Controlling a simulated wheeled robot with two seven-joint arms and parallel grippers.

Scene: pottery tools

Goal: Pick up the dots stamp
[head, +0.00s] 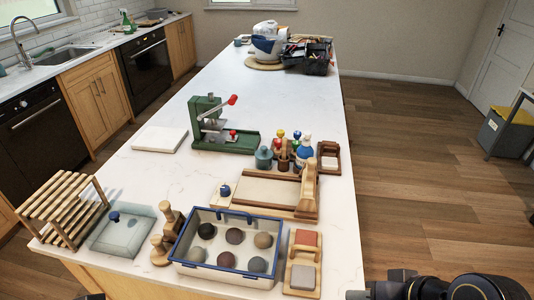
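I cannot tell for sure which thing is the dots stamp, as no dot pattern can be made out. Two wooden stamp-like tools with knobs, a taller one (172,221) and a shorter one (159,250), stand on the white counter left of the blue-rimmed tray. My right gripper (358,294) is only partly in view at the bottom right edge, off the counter's right side and away from these tools. Its fingers do not show clearly. My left gripper cannot be made out.
The blue-rimmed tray (200,278) holds several round clay-coloured balls. A wooden holder (303,262) with a red and a grey block is right of it. A wooden rack (62,206), glass-like lidded box (122,236), green press (222,142) and paint bottles (305,148) surround them.

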